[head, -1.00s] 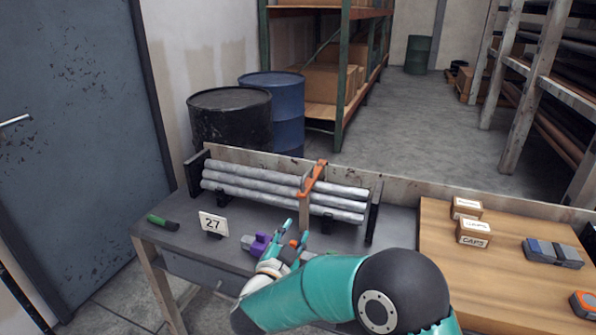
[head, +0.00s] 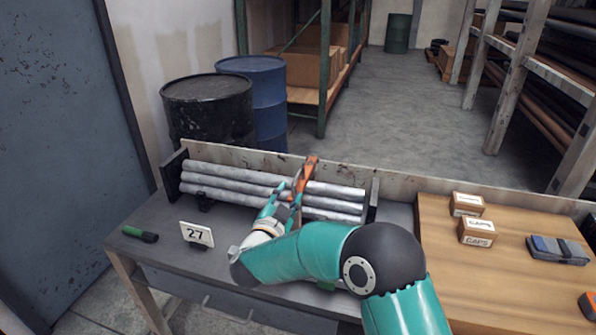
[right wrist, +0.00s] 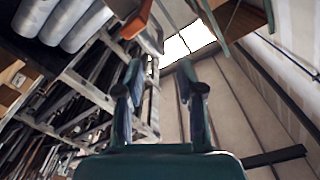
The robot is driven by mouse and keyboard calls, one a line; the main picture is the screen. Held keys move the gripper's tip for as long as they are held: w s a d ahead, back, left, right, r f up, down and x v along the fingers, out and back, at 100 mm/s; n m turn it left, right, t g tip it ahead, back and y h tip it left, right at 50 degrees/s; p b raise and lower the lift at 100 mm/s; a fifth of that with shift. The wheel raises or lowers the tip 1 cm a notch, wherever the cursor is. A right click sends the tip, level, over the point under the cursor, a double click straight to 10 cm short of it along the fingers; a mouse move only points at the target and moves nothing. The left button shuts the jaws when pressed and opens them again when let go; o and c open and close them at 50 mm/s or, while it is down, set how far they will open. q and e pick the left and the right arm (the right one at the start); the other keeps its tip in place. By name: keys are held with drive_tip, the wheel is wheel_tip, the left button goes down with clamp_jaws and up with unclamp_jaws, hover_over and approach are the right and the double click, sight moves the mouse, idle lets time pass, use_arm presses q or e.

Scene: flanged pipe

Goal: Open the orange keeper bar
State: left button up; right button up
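The orange keeper bar (head: 309,172) stands across the stack of grey pipes (head: 235,178) on the workbench, its upper end above the top pipe. My right gripper (head: 290,191) is in front of the bar, close to its left side in the head view, and hides its lower part. I cannot tell whether they touch. In the right wrist view the gripper's fingers (right wrist: 162,68) are apart with nothing clearly between them. Orange (right wrist: 137,22) shows near the top edge there, left of the gap, beside pipe ends (right wrist: 60,20). My left gripper is not in view.
A number 27 card (head: 197,235) and a green-handled tool (head: 140,234) lie left on the bench. Small boxes (head: 477,232) and a grey-blue item (head: 557,250) are on the wooden top at right. Barrels (head: 208,112) stand behind the bench.

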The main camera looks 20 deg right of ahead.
sight(302, 168)
drive_tip(key=p+x, duration=0.1)
drive_tip(key=x, duration=0.9)
drive_tip(key=shift+w+d+p, duration=0.15)
drive_tip(key=shift+w+p, duration=0.05)
drive_tip(key=shift+p, duration=0.15)
clamp_jaws()
